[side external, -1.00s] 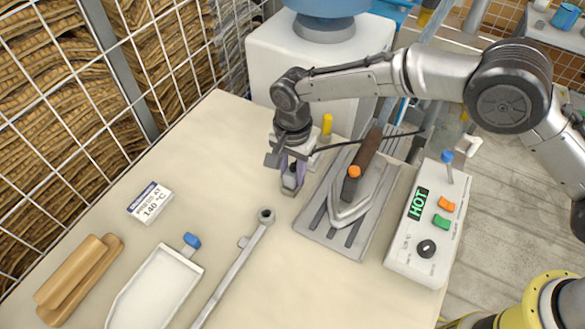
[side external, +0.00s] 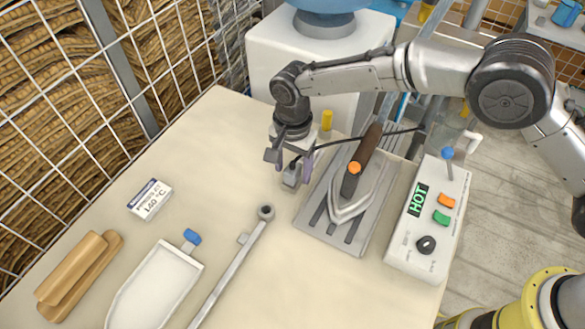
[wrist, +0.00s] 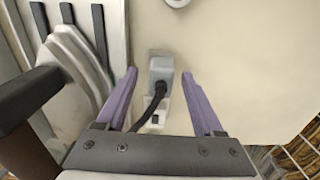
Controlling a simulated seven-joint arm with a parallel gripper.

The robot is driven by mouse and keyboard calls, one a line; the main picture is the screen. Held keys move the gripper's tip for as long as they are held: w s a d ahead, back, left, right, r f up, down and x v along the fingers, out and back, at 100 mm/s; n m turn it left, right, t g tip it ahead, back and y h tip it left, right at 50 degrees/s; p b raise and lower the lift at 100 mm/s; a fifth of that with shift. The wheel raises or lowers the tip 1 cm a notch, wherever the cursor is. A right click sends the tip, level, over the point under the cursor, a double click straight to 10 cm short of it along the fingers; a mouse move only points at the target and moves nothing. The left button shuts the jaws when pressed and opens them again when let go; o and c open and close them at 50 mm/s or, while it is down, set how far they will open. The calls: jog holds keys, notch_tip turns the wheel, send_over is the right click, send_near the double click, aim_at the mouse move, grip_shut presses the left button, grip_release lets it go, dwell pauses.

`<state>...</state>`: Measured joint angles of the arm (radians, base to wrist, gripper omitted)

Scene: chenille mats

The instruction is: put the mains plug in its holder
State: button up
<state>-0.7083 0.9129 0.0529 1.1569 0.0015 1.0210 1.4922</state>
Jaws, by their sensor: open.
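A small grey block, seemingly the holder (side external: 292,176), stands on the table left of the iron's rest. It also shows in the wrist view (wrist: 160,66). The dark mains plug (wrist: 160,87) with its black cable is at this block, between my fingers. How deep it sits I cannot tell. A pale piece with a dark slot (wrist: 165,110) lies against the block on the side towards my wrist. My gripper (side external: 290,163) is open just above, its purple fingers spread on either side, apart from plug and block (wrist: 159,74).
The iron (side external: 355,185) with its brown handle lies on a slotted grey rest, close right. The black cable (side external: 350,140) passes over it. The control box (side external: 428,225) reads HOT. A metal rod (side external: 233,262), white tray and label stand left; table between is clear.

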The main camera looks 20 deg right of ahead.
aim_at(293, 168)
notch_tip(293, 168, up, 13)
jog(key=shift+f, duration=0.15)
dwell(0.6)
